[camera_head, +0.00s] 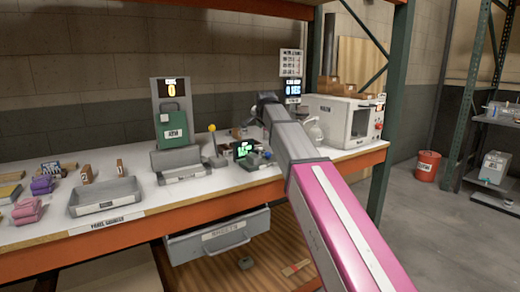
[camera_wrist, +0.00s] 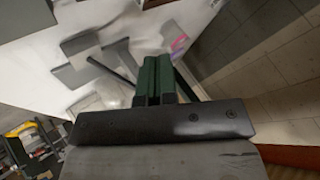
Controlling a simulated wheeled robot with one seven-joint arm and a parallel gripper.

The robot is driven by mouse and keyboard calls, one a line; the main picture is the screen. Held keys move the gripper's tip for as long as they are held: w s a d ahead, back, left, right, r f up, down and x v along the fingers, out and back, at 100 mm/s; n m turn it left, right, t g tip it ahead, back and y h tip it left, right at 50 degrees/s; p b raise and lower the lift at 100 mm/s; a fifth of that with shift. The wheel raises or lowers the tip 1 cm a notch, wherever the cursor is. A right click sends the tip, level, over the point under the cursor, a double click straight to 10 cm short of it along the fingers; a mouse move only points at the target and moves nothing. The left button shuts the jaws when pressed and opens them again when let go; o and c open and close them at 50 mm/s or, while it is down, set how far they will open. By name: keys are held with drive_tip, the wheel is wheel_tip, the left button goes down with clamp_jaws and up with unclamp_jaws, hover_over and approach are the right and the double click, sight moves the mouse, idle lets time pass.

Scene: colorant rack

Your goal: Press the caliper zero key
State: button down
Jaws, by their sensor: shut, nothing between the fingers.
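A small dark device with a lit green screen (camera_head: 243,149) stands on the bench left of my arm. I cannot tell for sure whether it is the caliper, and no zero key can be made out. My gripper (camera_wrist: 155,64) shows in the wrist view with its dark green fingers together and nothing between them. In the head view, the dark end of my arm is above the back of the bench, behind and right of the green screen. My arm hides part of the bench there. Blurred grey and pale shapes lie beyond the fingers in the wrist view.
The white bench top (camera_head: 50,231) carries a grey tray (camera_head: 105,198), a stand with a green bag (camera_head: 174,124) and a white oven-like box (camera_head: 340,121). A yellow ball (camera_head: 212,128) stands up near the screen. A drawer (camera_head: 217,238) juts out below the bench. A rack post (camera_head: 391,110) rises at right.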

sight(261, 148)
drive_tip(key=shift+f, duration=3.7)
drive_tip(key=shift+f, duration=0.2)
drive_tip(key=shift+f, duration=0.2)
drive_tip(key=shift+f, duration=0.35)
drive_tip(key=shift+s+f, duration=0.25)
drive_tip(key=shift+f, duration=0.35)
drive_tip(key=shift+r, duration=0.15)
idle(0.4)
drive_tip(key=shift+w+r, duration=0.15)
drive_tip(key=shift+r, duration=0.8)
